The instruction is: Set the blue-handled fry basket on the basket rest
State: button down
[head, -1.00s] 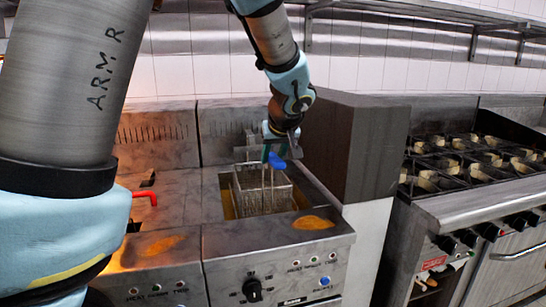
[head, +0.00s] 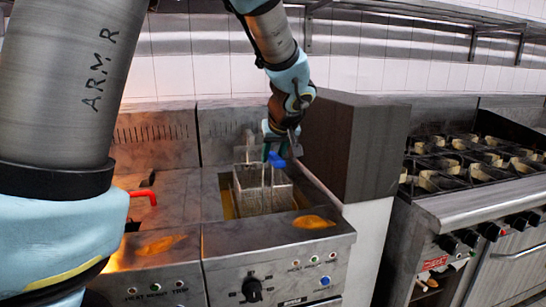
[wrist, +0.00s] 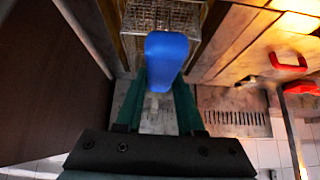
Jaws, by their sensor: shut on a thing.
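The blue-handled fry basket (head: 264,196) is a wire mesh basket sitting in the right fryer well in the head view. Its blue handle (head: 276,160) stands up at the top, and it shows large in the wrist view (wrist: 166,56). My gripper (head: 278,146) is above the well with its green fingers (wrist: 157,90) on either side of the handle, shut on it. The mesh also shows beyond the handle in the wrist view. The basket's bottom is hidden in the well. I cannot make out which part is the basket rest.
A tall dark box-like unit (head: 350,148) stands close to the right of the fryer. A red handle (head: 146,193) rises at the left fryer. A stove with burners (head: 470,160) is at the far right. The fryer's front panel (head: 275,245) carries knobs.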

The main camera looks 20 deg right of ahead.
jog(key=shift+r, duration=0.1)
jog(key=shift+c, duration=2.2)
grip_release()
